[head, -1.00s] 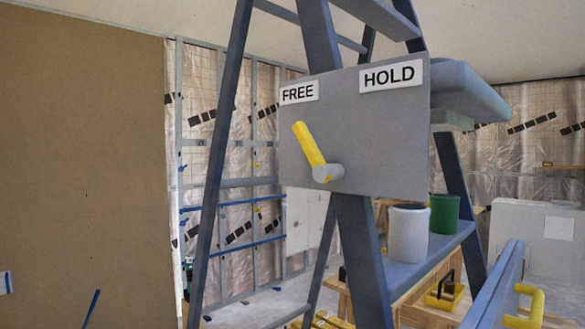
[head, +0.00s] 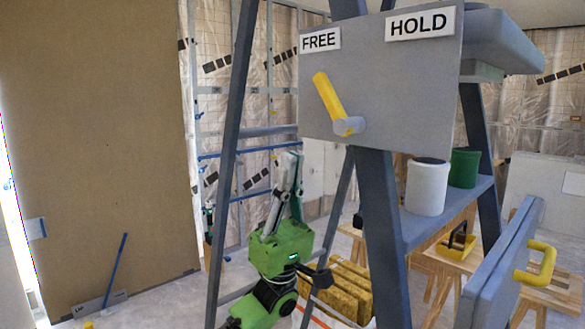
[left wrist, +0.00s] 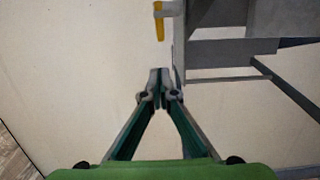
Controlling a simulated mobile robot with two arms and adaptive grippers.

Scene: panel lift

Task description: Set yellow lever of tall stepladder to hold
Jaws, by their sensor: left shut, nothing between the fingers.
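The yellow lever (head: 329,97) is on a grey panel (head: 385,85) fixed to the tall blue-grey stepladder (head: 381,215). It pivots on a grey hub at its lower end and leans up and left, toward the FREE label (head: 320,39). The HOLD label (head: 421,23) is at the panel's upper right. My left gripper (head: 290,158) is shut and empty, pointing up, below and left of the lever and apart from it. The left wrist view shows its closed fingertips (left wrist: 159,74) and the lever (left wrist: 159,22) beyond them. My right gripper is not in view.
White (head: 428,187) and green (head: 464,168) cans stand on a ladder shelf. A blue-grey bar with a yellow handle (head: 541,263) is at lower right. Yellow bundles (head: 343,290) lie behind the ladder. A brown board (head: 95,150) stands at left.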

